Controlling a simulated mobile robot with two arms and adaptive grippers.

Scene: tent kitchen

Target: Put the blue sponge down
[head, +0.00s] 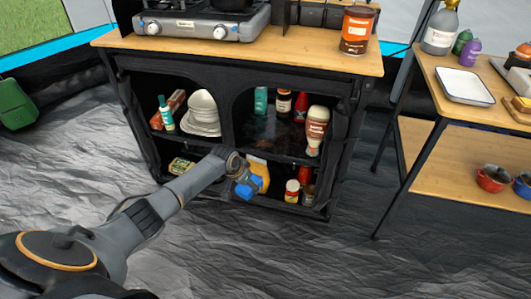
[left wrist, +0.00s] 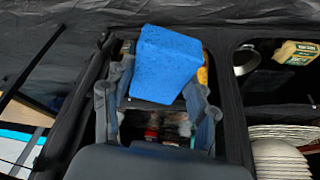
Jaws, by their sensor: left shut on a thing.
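The blue sponge (head: 247,188) is in front of the lower right compartment of the black cabinet (head: 226,161). In the left wrist view the sponge (left wrist: 165,63) is a bright blue block, tilted, between the two grey fingers. My left gripper (head: 243,179) reaches in from the left and is shut on the sponge. It also shows in the left wrist view (left wrist: 156,100), with a finger on each side of the sponge. My right gripper is in neither view.
The cabinet's shelves hold stacked white bowls and plates (head: 202,115), bottles (head: 316,130) and a yellow package (head: 259,174). A stove (head: 200,22) and a brown can (head: 357,30) stand on top. A side table (head: 455,145) is at right. The floor in front is clear.

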